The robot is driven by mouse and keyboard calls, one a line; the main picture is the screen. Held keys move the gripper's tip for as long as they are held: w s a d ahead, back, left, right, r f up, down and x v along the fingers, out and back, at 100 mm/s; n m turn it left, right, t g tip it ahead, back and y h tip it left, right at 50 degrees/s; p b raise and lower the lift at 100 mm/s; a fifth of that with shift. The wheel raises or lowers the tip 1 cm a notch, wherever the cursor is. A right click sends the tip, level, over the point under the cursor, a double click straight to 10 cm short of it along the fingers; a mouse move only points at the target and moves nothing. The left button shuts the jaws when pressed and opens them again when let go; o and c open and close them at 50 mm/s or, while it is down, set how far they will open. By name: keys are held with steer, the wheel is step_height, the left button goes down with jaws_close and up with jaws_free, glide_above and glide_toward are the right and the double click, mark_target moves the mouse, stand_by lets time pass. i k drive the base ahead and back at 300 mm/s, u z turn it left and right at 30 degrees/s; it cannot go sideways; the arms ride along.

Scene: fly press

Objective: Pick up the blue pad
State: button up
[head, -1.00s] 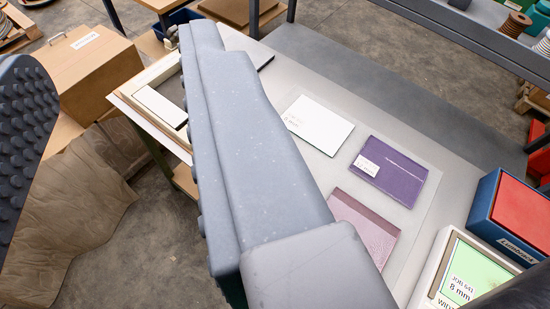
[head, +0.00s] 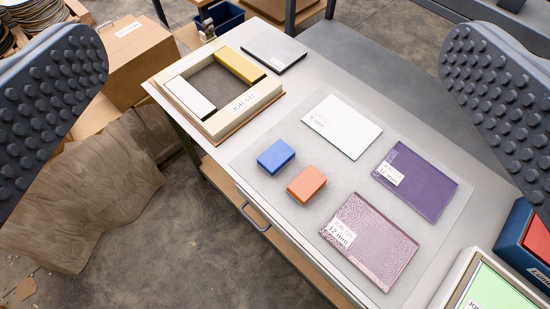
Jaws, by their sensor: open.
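The blue pad (head: 276,157) is a small block lying on a pale grey mat (head: 249,171) near the front edge of the table. An orange block (head: 307,184) lies close beside it, to the lower right, with a narrow gap. My gripper (head: 275,110) is open, with one studded finger at the left edge of the view and the other at the right. Nothing is between the fingers at their own height. The blue pad is seen beyond them, apart from both fingers and fully visible.
A pinkish glass sheet (head: 370,240), a purple sheet (head: 415,181) and a white sheet (head: 342,126) lie on the mat. A cream frame (head: 244,107) sits at the table's far left, near a dark plate (head: 274,49). A green-screened box (head: 495,288) and a blue-and-red box (head: 530,240) stand lower right.

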mark_target(273, 160)
steer(key=z, duration=2.4)
steer(key=k, duration=0.75)
steer(key=u, duration=1.55)
steer(key=i, duration=1)
